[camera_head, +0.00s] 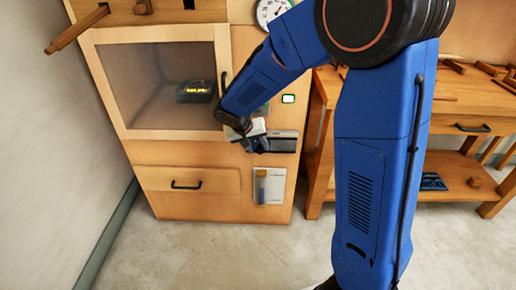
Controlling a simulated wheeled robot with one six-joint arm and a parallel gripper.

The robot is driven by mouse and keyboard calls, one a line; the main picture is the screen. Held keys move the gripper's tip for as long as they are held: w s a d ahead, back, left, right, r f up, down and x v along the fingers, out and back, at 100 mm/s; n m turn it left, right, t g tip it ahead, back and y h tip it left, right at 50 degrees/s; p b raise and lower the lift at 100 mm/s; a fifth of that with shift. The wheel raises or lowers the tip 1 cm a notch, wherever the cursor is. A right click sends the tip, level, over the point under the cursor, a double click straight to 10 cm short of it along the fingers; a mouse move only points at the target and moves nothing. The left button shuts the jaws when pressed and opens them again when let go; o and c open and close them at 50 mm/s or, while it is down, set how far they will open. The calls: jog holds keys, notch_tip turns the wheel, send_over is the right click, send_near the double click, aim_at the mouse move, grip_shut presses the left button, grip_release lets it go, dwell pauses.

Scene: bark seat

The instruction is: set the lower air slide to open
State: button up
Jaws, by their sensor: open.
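A wooden cabinet (150,151) with a glazed door stands ahead. On its right panel, low down, is a pale upright plate (276,190) with an orange-brown and blue strip at its left side. Above it is a grey horizontal fitting (285,142), partly behind my gripper. I cannot tell for certain which of these is the lower air slide, or its setting. My gripper (256,146) is open in front of the left part of the grey fitting, above the pale plate. Its fingers are small and partly hidden, and contact cannot be told.
A dark box with glowing yellow marks (195,91) shows behind the door glass. A black-handled drawer (187,184) is below. A round dial (272,12) and a lit green display (288,99) are above. A wooden workbench (462,125) stands right. The floor in front is clear.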

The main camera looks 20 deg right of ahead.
jog(key=shift+w+d+f, duration=0.1)
jog(key=shift+d+f, duration=0.05)
jog(key=shift+f, duration=0.25)
grip_shut()
jog(key=s+d, duration=0.1)
jog(key=d, duration=0.4)
jog(key=s+d, duration=0.1)
jog(key=d, duration=0.2)
jog(key=shift+s, duration=0.3)
grip_release()
jog(key=shift+d, duration=0.1)
jog(key=v, duration=1.7)
jog(key=shift+r, duration=0.3)
